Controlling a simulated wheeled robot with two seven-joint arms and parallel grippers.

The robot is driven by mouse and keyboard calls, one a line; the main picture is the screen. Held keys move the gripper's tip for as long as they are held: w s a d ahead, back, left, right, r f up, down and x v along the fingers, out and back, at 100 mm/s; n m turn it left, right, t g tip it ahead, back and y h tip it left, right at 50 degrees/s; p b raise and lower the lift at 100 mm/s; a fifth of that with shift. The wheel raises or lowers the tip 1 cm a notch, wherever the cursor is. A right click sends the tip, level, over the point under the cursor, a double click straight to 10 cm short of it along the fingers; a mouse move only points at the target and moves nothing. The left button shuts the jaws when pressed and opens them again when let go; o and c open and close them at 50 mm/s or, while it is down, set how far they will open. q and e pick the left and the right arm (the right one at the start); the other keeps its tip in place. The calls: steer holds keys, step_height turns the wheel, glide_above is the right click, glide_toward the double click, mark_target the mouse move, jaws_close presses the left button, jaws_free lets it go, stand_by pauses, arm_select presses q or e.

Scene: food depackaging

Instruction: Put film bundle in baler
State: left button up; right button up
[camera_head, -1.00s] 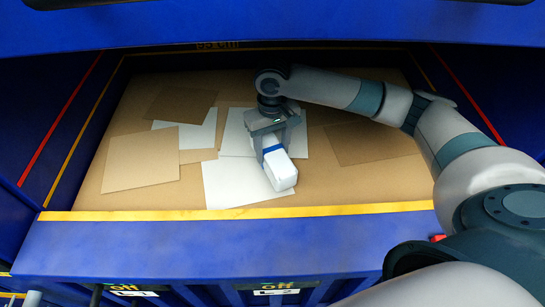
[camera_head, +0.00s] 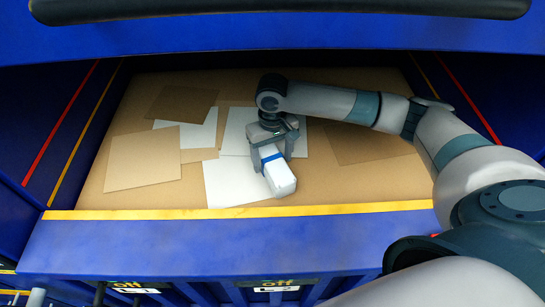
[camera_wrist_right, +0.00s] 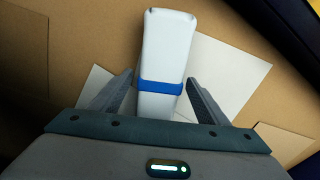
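The film bundle (camera_head: 279,178) is a white block with a blue band, lying on the sheets inside the blue baler's open chamber (camera_head: 150,225). My right gripper (camera_head: 275,153) is above the bundle, pointing down, with its fingers on either side of the banded end. In the right wrist view, the bundle (camera_wrist_right: 165,50) lies between the two fingers (camera_wrist_right: 160,76). Narrow gaps show beside it, so the fingers look open and apart from it. The bundle's near end is hidden by the gripper body. My left gripper is not in view.
Flat brown and white sheets (camera_head: 142,160) lie on the tan chamber floor (camera_head: 120,198). A yellow-striped front edge (camera_head: 130,214) and blue side walls bound it. A black bar (camera_head: 280,10) on a blue panel crosses above. Labels reading "off" (camera_head: 276,283) are below.

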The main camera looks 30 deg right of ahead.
mark_target(272, 158)
steer(key=shift+r, duration=0.5)
step_height(272, 158, up, 11)
steer(key=b, duration=0.3)
steer(key=shift+r, duration=0.15)
